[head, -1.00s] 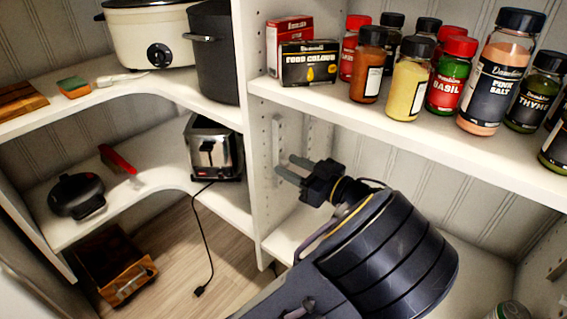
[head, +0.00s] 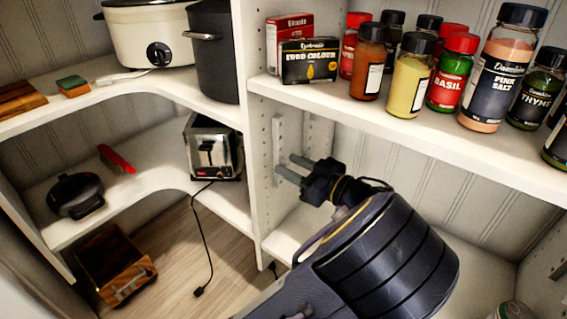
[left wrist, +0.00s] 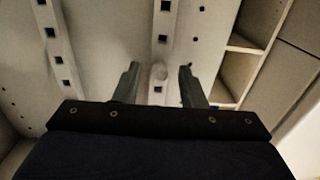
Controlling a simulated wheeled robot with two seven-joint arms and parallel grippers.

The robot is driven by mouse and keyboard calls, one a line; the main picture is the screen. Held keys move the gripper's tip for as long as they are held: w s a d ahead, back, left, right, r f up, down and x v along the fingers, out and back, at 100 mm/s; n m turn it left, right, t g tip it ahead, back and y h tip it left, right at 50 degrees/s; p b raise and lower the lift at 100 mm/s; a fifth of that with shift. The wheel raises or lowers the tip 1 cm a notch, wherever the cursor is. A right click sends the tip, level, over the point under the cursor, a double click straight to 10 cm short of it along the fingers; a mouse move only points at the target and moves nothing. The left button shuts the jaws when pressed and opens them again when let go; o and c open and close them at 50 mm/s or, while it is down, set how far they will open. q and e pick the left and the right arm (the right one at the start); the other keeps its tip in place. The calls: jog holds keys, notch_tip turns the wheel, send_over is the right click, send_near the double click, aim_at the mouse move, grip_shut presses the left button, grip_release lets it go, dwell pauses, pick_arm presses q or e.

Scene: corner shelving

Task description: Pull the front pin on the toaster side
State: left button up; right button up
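My left gripper (head: 289,168) reaches in below the spice shelf, beside the white divider panel (head: 254,130) that has the toaster (head: 212,150) on its other side. Its two fingers are apart. In the left wrist view the gripper (left wrist: 158,80) is open, and a small pale round peg (left wrist: 160,70), apparently the pin, shows between and beyond the fingertips. I cannot tell its exact depth, but no finger is seen closed on it. In the head view the pin is not distinguishable. My right gripper is not in view.
White slotted uprights (left wrist: 163,30) run close by the fingers in the left wrist view. The upper spice shelf (head: 400,130) with several jars is above my arm. A black cord (head: 203,240) hangs below the toaster. A can (head: 510,311) stands at the lower right.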

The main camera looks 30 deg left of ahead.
pick_arm(q)
jog(key=shift+c, duration=0.5)
grip_shut()
jog(key=shift+d, duration=0.15)
jog(key=shift+s+d, duration=0.15)
jog(key=shift+d, duration=1.3)
jog(key=shift+s+d, duration=0.1)
jog(key=shift+d, duration=1.35)
